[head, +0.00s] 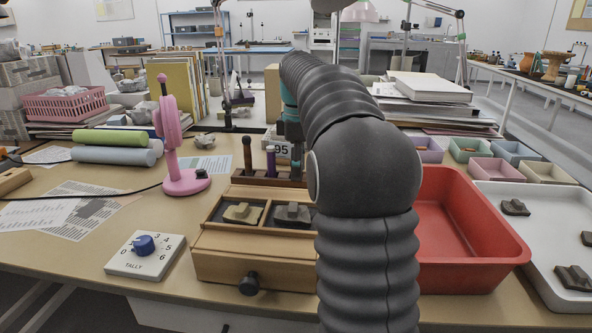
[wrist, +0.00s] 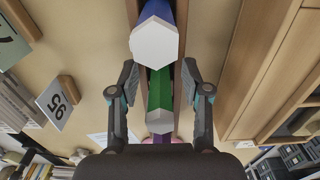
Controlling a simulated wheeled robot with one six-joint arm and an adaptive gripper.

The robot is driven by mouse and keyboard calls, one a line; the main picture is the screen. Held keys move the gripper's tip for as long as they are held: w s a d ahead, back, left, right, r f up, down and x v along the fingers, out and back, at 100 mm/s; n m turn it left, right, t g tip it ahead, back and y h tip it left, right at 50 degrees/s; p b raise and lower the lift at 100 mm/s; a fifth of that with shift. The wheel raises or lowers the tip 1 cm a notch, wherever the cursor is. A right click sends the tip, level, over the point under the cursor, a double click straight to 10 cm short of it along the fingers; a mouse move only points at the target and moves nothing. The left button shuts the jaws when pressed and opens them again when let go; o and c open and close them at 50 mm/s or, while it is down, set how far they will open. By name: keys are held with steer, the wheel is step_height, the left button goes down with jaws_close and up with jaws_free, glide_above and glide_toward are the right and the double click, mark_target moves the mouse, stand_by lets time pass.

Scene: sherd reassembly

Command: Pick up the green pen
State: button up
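In the wrist view the green pen (wrist: 161,90) stands in a row with a blue pen (wrist: 180,12) above it and a purple pen (wrist: 160,138) below it. A pale hexagonal end shows on the green pen. My gripper (wrist: 159,82) is open, with one finger on each side of the green pen and a visible gap on both sides. In the head view the purple pen (head: 271,163) stands in a wooden rack (head: 262,179). My arm blocks part of the rack, and I cannot make out the green pen there.
A wooden box (head: 225,243) with sherds sits in front of the rack. A card marked 95 (wrist: 55,103) stands nearby. A pink stand (head: 184,183) is to the left, a red tray (head: 455,232) to the right.

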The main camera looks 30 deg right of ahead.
jaws_close()
steer(key=shift+r, duration=0.15)
